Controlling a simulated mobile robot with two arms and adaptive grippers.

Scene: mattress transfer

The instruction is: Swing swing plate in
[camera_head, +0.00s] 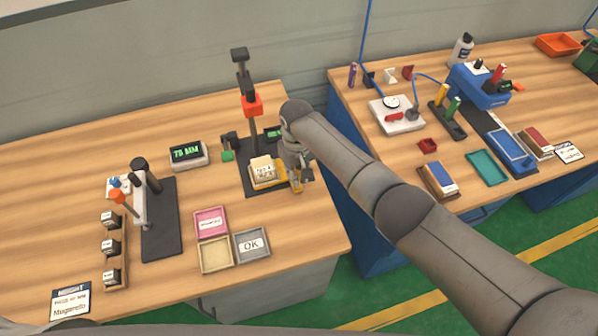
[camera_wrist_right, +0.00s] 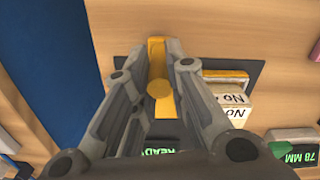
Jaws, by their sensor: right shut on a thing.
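The yellow swing plate (camera_head: 254,186) sits at the dark base of the stand with the orange head (camera_head: 252,105). A cream block with printed text (camera_head: 263,167) rests on it. My right gripper (camera_head: 297,178) is at the plate's right side, shut on its yellow handle (camera_head: 297,188). In the right wrist view the handle (camera_wrist_right: 157,60) shows between the two fingers (camera_wrist_right: 157,80), and the plate's yellow edge (camera_wrist_right: 225,74) and the block (camera_wrist_right: 235,108) lie to the right. The join between handle and plate is hidden. My left gripper is not in view.
A display reading 78 MM (camera_head: 188,154) stands left of the stand. Pink, tan and grey "OK" trays (camera_head: 252,244) lie in front. A second stand (camera_head: 142,200) is at the left. A gap separates this table from the right one (camera_head: 400,165).

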